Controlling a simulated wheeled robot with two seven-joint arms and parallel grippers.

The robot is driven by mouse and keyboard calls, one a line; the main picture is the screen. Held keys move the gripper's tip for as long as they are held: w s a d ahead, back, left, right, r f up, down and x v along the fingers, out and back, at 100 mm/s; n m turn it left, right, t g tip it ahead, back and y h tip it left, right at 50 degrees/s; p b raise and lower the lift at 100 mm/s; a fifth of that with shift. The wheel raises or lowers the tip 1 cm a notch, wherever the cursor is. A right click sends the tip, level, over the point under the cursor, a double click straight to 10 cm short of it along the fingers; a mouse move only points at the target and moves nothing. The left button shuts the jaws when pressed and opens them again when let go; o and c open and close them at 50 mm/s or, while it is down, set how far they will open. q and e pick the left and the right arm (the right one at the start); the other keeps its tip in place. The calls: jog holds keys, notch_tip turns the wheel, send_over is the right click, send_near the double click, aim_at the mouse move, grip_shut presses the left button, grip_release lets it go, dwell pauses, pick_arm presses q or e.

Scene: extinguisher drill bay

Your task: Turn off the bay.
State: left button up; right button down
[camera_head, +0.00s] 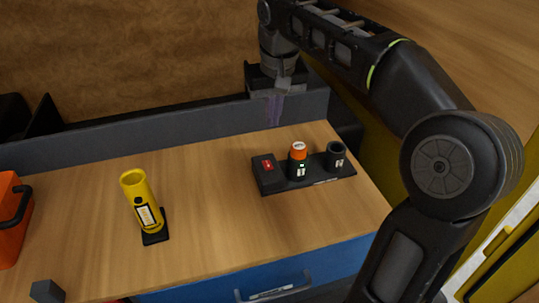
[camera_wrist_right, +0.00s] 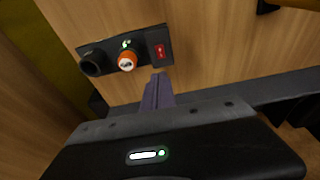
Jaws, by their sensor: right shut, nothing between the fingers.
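The bay is a black base (camera_head: 318,178) on the wooden table, with a red rocker switch (camera_head: 267,164) at its left end. An orange-topped cylinder (camera_head: 298,148) stands in its middle socket, and the right socket (camera_head: 336,154) looks empty. A small green light shows by the middle socket. In the right wrist view, the red switch (camera_wrist_right: 160,51) lies just beyond the fingertips. My right gripper (camera_head: 274,122) is shut and empty, pointing down by the grey back panel, behind and apart from the switch. My left gripper is not in view.
A yellow flashlight-like cylinder (camera_head: 138,193) stands in a black holder at the table's left. An orange box with a black handle (camera_head: 8,222) is at the far left edge. A grey panel (camera_head: 150,128) runs along the back. The tabletop between them is clear.

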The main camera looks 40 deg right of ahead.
send_over(270, 165)
jog(key=f, duration=1.2)
jog(key=shift+s+a+p, duration=0.15)
jog(key=shift+s+p, duration=0.1)
jog(key=shift+p, duration=0.15)
jog(key=shift+s+f, duration=0.15)
jog(key=shift+f, duration=0.5)
jog(key=shift+f, duration=0.1)
